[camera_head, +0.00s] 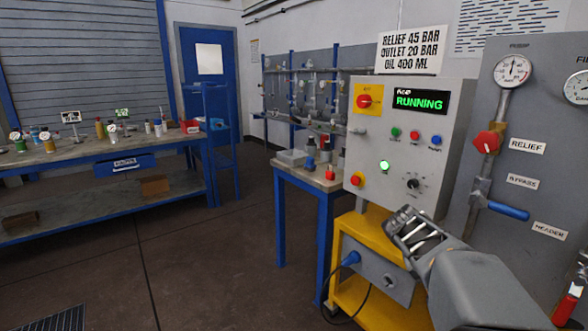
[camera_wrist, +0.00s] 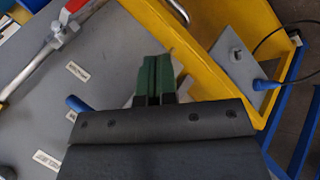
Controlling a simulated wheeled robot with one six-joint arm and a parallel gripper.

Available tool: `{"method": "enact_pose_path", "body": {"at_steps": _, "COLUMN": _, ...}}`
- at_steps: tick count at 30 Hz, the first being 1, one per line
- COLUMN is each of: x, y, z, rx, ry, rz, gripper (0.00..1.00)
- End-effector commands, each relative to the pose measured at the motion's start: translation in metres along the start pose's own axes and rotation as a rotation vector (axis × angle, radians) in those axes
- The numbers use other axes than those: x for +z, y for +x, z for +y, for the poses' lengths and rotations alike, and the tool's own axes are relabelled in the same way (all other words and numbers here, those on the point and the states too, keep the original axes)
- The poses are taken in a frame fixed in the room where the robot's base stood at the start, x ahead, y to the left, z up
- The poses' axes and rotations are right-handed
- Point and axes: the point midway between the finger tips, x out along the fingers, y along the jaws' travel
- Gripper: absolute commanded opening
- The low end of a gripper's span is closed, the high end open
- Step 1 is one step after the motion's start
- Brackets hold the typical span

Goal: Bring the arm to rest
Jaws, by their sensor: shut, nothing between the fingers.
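My gripper (camera_head: 408,229) is at the end of my grey arm, which reaches in from the lower right in the head view. It is in front of the lower part of the control box (camera_head: 408,140), above the yellow cart (camera_head: 352,268). In the wrist view the two green-tipped fingers of my gripper (camera_wrist: 155,75) lie side by side, shut, with nothing between them. The yellow frame shows beyond them there. The control box display (camera_head: 419,102) reads RUNNING, and a green light (camera_head: 383,166) glows on its face.
The grey panel (camera_head: 540,150) at right carries gauges, a red-handled valve (camera_head: 487,142) and a blue lever (camera_head: 508,210). A black cable (camera_head: 345,318) hangs beside the cart. A small blue-legged table (camera_head: 310,180) stands left of the box. A workbench (camera_head: 100,160) is at left; open floor lies between.

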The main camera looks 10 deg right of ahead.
Motion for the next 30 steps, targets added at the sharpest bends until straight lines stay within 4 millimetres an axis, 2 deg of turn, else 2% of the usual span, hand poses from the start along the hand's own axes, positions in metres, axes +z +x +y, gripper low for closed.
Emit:
{"method": "enact_pose_path", "body": {"at_steps": 1, "x": 0.003, "y": -0.045, "z": 0.007, "rx": -0.067, "ry": -0.024, "rz": 0.029, "gripper": 0.0}}
{"method": "enact_pose_path", "body": {"at_steps": 6, "x": 0.029, "y": -0.126, "z": -0.013, "rx": -0.295, "ry": -0.094, "rz": 0.102, "gripper": 0.0}}
{"method": "enact_pose_path", "body": {"at_steps": 12, "x": 0.064, "y": -0.204, "z": -0.03, "rx": -0.525, "ry": -0.16, "rz": 0.175, "gripper": 0.0}}
{"method": "enact_pose_path", "body": {"at_steps": 15, "x": 0.078, "y": -0.231, "z": -0.035, "rx": -0.612, "ry": -0.181, "rz": 0.201, "gripper": 0.0}}
{"method": "enact_pose_path", "body": {"at_steps": 21, "x": 0.098, "y": -0.263, "z": -0.043, "rx": -0.722, "ry": -0.205, "rz": 0.232, "gripper": 0.0}}
{"method": "enact_pose_path", "body": {"at_steps": 30, "x": 0.105, "y": -0.27, "z": -0.047, "rx": -0.759, "ry": -0.212, "rz": 0.241, "gripper": 0.0}}
